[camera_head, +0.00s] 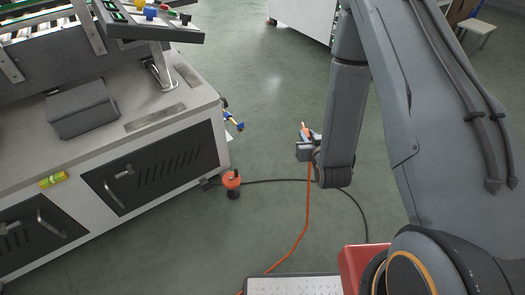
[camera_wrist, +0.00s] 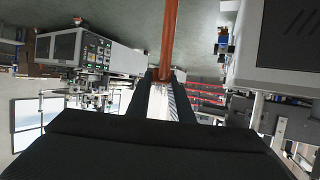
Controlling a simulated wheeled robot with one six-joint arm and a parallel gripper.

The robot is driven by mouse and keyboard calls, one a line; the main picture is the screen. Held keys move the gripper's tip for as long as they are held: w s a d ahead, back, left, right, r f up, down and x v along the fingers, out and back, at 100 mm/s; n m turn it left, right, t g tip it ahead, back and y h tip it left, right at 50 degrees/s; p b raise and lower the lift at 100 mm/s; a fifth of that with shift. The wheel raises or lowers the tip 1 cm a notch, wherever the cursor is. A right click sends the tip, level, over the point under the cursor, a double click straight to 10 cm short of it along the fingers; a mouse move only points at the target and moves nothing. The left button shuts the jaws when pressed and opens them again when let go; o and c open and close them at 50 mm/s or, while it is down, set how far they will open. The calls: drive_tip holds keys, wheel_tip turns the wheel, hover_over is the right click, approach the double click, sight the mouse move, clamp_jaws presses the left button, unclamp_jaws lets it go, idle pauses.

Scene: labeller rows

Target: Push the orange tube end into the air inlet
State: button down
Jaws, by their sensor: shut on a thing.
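My gripper (camera_head: 307,140) is shut on the orange tube (camera_head: 303,215), above the floor and right of the machine's corner. A short orange end stands up past the jaws, and the rest hangs down to the floor. In the wrist view the tube (camera_wrist: 167,40) runs up from between my fingertips (camera_wrist: 163,80). A small blue fitting with a yellow part (camera_head: 235,122), apparently the air inlet, sticks out of the machine's right end. It also shows in the wrist view (camera_wrist: 222,46), right of the tube and apart from it. Its opening cannot be made out.
The grey machine cabinet (camera_head: 160,165) fills the left, with an orange foot (camera_head: 231,180) at its corner. A black cable (camera_head: 270,181) curves across the floor. A red box (camera_head: 355,262) and a light plate (camera_head: 293,285) are at the bottom. Open floor separates gripper and machine.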

drive_tip(key=w+a+f+n+y+b, duration=0.2)
drive_tip(key=w+a+f+b, duration=0.2)
drive_tip(key=f+b, duration=0.3)
drive_tip(key=w+a+f+n+g+y+b, duration=0.1)
drive_tip(key=w+a+f+b, duration=0.4)
drive_tip(key=b, duration=0.7)
drive_tip(key=w+a+f+n+g+y+b, duration=0.1)
drive_tip(key=w+a+f+n+y+b, duration=0.1)
drive_tip(key=w+a+f+b, duration=0.3)
drive_tip(key=shift+w+a+f+n+y+b, duration=0.15)
drive_tip(key=shift+a+f+n+y+b, duration=0.4)
drive_tip(key=shift+a+f+b, duration=1.55)
drive_tip(key=shift+d, duration=0.45)
drive_tip(key=shift+w+a+f+b, duration=0.1)
drive_tip(key=shift+w+a+b, duration=0.05)
drive_tip(key=shift+w+a, duration=0.5)
drive_tip(key=shift+w+a+r+b, duration=0.15)
drive_tip(key=shift+w+a, duration=0.25)
drive_tip(key=shift+w, duration=0.45)
drive_tip(key=shift+w+a+f+b, duration=0.2)
drive_tip(key=shift+w+a, duration=0.35)
drive_tip(key=shift+w, duration=0.2)
drive_tip(key=shift+p, duration=0.65)
drive_tip(key=shift+w+a, duration=0.45)
drive_tip(key=shift+w, duration=0.2)
drive_tip(key=shift+w+a, duration=0.4)
drive_tip(key=shift+w, duration=0.2)
drive_tip(key=c, duration=1.5)
unclamp_jaws()
